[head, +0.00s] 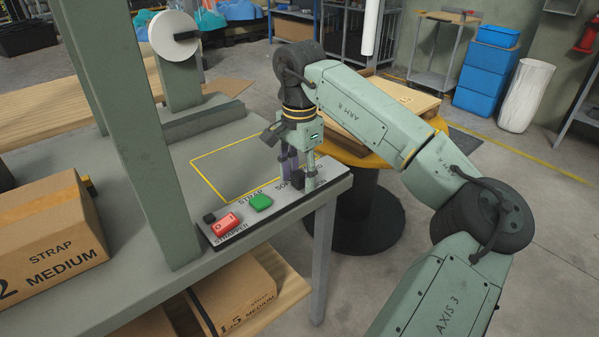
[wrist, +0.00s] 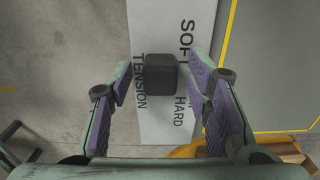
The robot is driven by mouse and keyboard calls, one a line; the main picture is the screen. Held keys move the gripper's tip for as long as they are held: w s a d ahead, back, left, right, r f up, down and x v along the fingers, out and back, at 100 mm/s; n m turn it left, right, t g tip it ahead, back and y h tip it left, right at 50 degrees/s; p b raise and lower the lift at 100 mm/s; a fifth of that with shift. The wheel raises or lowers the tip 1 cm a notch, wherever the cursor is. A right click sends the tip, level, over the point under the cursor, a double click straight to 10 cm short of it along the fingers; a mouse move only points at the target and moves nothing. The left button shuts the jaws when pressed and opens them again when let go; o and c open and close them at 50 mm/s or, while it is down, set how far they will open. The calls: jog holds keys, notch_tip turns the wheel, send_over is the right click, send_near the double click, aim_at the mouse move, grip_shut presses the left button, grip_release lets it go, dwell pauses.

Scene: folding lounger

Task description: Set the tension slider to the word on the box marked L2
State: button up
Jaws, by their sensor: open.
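The tension slider has a black block knob (wrist: 160,75) on a pale panel (wrist: 170,20). In the wrist view, SOFT is printed above the knob, HARD below right, and TENSION at its left. Part of another word is hidden by the right finger. My gripper (wrist: 159,84) is open, with one finger on each side of the knob and gaps between. In the head view, my gripper (head: 298,178) is over the panel's right end. A cardboard box (head: 50,240) on the table reads STRAP, 2 and MEDIUM; the character before the 2 is cut off by the frame edge.
A red switch (head: 226,224) and a green button (head: 260,202) sit on the panel's left part. A green-grey post (head: 150,150) stands between box and panel. Another box marked MEDIUM (head: 235,295) is on the lower shelf. A yellow round stand (head: 350,155) is behind the table.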

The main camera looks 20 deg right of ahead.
jog(key=shift+f, duration=0.1)
jog(key=shift+c, duration=0.4)
grip_shut()
dwell(0.5)
